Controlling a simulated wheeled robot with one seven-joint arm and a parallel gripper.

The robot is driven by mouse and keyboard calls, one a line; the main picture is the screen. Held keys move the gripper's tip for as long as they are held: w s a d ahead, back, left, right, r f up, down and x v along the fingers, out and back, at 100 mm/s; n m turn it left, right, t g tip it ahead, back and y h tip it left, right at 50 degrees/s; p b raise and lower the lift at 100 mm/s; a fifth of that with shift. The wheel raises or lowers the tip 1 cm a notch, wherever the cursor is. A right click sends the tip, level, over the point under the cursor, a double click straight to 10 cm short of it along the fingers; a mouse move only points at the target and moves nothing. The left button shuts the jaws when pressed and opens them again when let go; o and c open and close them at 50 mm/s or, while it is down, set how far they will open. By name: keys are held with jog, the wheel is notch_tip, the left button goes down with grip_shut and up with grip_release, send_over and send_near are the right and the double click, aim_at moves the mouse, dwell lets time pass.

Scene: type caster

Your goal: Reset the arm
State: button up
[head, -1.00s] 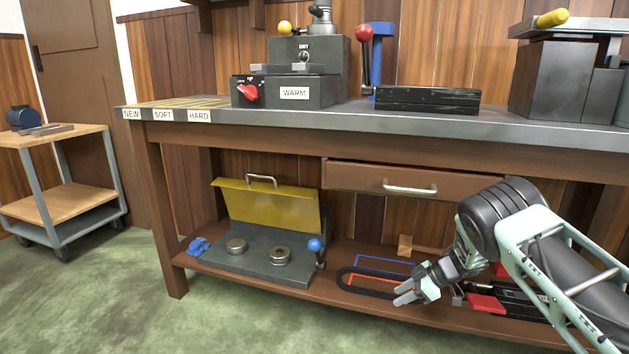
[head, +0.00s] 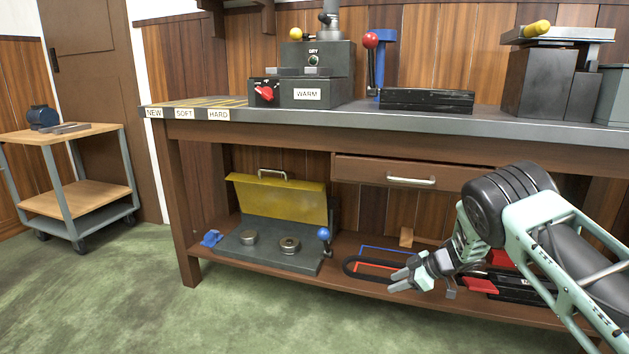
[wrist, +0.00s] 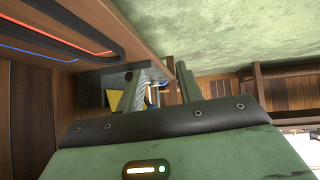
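My arm reaches in from the lower right of the head view, bent at a dark elbow joint. My gripper (head: 396,279) is at its end, pointing left, in front of the bench's lower shelf near the black belt loop (head: 352,268). The fingers look apart and nothing shows between them. In the wrist view the two fingers (wrist: 161,92) also stand apart, with only background in the gap.
A trolley (head: 75,204) stands left. Green floor in front is clear.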

jog(key=a+r+m+t+h+p, duration=0.2)
jog(key=a+r, duration=0.1)
jog(key=r, duration=0.6)
jog(key=a+r+m+t+h+p, duration=0.1)
jog(key=a+r+m+t, duration=0.2)
jog(key=r, duration=0.7)
jog(key=s+a+r+m+g+h+p, duration=0.1)
jog(key=s+a+r+g, duration=0.15)
jog(key=s, duration=0.55)
jog(key=s+a+r+g+h+p, duration=0.15)
jog(key=s+r, duration=0.25)
jog(key=s, duration=0.5)
jog(key=s+a+r+m+g+h+p, duration=0.15)
jog(key=s+r, duration=0.25)
jog(key=s, duration=0.4)
jog(key=s+d+r+n+g+p, duration=0.1)
jog(key=s+r+g+p, duration=0.1)
jog(key=s, duration=1)
jog(key=s+d+r+n+g+p, duration=0.1)
jog(key=s+r+g, duration=0.1)
jog(key=s, duration=1.1)
notch_tip(320, 180, up, 36)
jog(key=p, duration=3.6)
jog(key=shift+w+h+p, duration=0.35)
jog(key=shift+w+h, duration=0.05)
jog(key=shift+f+m, duration=0.1)
jog(key=shift+m, duration=0.15)
